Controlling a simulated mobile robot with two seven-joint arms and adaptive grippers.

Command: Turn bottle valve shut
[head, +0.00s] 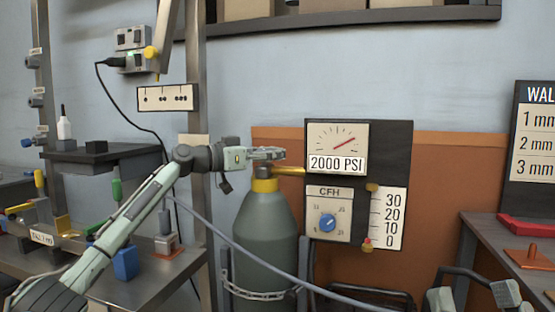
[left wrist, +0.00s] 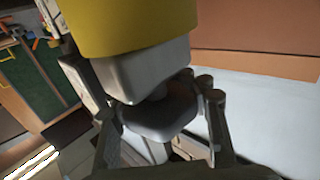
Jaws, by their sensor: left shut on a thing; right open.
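The gas bottle (head: 265,225) is a grey-green cylinder standing upright with a yellow collar (head: 265,185) at its neck. Its small grey valve (head: 264,172) sits on top. My left gripper (head: 268,154) reaches in from the left at the valve's height and overlaps its top. In the left wrist view, my left gripper (left wrist: 165,132) has a finger on each side of the grey valve knob (left wrist: 158,112), shut on it. The yellow collar (left wrist: 145,25) fills the top of that view. My right arm shows only partly at the lower right; its fingertips are not visible.
A gauge board (head: 400,140) stands right of the bottle, with a 2000 PSI dial (head: 338,140) and a blue CFH knob (head: 327,222). A chain (head: 255,293) crosses the bottle low down. A workbench (head: 150,285) is at left, another table (head: 500,240) at right.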

